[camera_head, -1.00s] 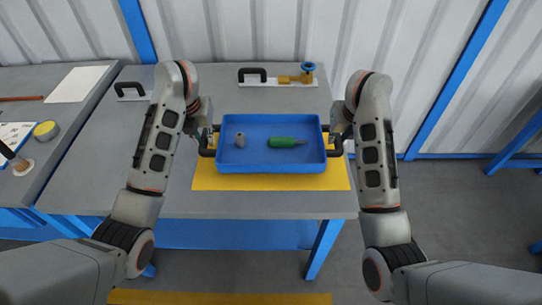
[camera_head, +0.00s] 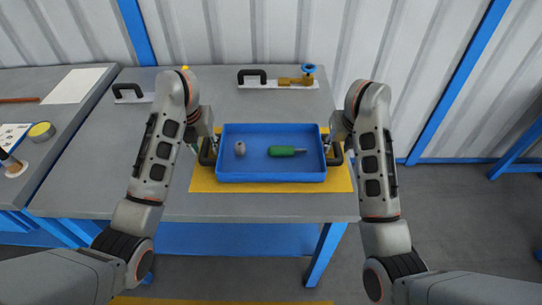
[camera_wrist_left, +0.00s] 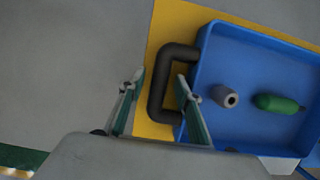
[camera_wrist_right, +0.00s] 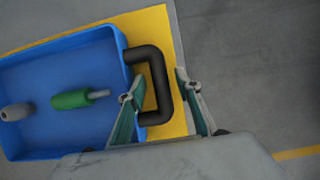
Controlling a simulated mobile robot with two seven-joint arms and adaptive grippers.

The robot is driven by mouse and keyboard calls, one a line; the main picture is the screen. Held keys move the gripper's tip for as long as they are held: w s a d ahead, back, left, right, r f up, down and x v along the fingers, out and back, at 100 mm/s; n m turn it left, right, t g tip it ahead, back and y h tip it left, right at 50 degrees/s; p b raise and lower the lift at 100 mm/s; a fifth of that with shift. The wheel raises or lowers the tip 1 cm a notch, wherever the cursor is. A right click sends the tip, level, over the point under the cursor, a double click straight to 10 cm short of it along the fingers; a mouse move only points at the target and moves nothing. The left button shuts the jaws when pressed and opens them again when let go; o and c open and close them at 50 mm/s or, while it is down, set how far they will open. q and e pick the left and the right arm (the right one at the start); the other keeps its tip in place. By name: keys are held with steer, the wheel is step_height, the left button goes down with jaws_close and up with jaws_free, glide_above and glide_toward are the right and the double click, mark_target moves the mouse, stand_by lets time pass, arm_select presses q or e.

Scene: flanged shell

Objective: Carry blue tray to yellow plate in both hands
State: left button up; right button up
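The blue tray (camera_head: 270,175) sits level on the yellow plate (camera_head: 340,182), which shows around its front and sides. A grey cylindrical part (camera_head: 240,149) and a green-handled tool (camera_head: 283,151) lie in the tray. Black handles stick out from its left and right ends. My left gripper (camera_wrist_left: 160,98) is open, with its fingers either side of the left black handle (camera_wrist_left: 158,85). My right gripper (camera_wrist_right: 160,98) is open, with its fingers either side of the right black handle (camera_wrist_right: 160,80). Neither pair of fingers looks closed on its handle.
A white plate with a black handle and brass valve (camera_head: 296,82) stands behind the tray. Another black handle (camera_head: 128,91) lies further left. A side bench holds a yellow roll (camera_head: 41,130) and paper (camera_head: 75,86). The grey tabletop (camera_head: 110,180) is clear to the left.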

arm_select(q)
steer(key=v, duration=0.8)
steer(key=shift+w+a+r, duration=0.15)
steer(key=shift+r, duration=0.2)
steer(key=shift+v, duration=1.65)
arm_select(e)
steer(key=shift+v, duration=3.7)
arm_select(q)
steer(key=shift+s, duration=0.25)
